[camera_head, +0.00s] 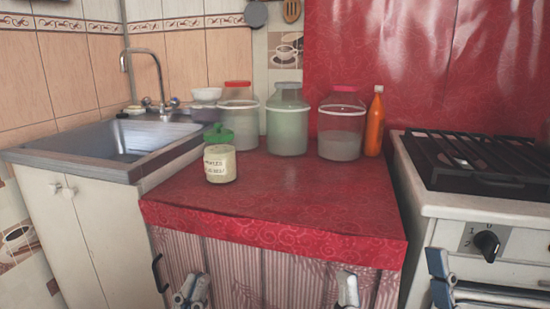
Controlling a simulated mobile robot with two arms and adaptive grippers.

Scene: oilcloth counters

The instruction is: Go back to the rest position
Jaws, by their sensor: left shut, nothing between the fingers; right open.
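My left gripper (190,289) is low at the bottom edge, in front of the striped curtain below the counter. Its fingers are together and hold nothing. My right gripper (393,276) is at the bottom edge further right, its fingers spread wide apart and empty. One finger is before the curtain and the other before the stove front. Both grippers are below the counter top and apart from the objects on it. The rest of both arms is out of view.
A red oilcloth counter (285,205) holds a labelled jar (220,166) with a green lid, several large jars (288,125) and an orange bottle (375,125). A sink (110,143) is left, a gas stove (475,165) right. The counter's front middle is clear.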

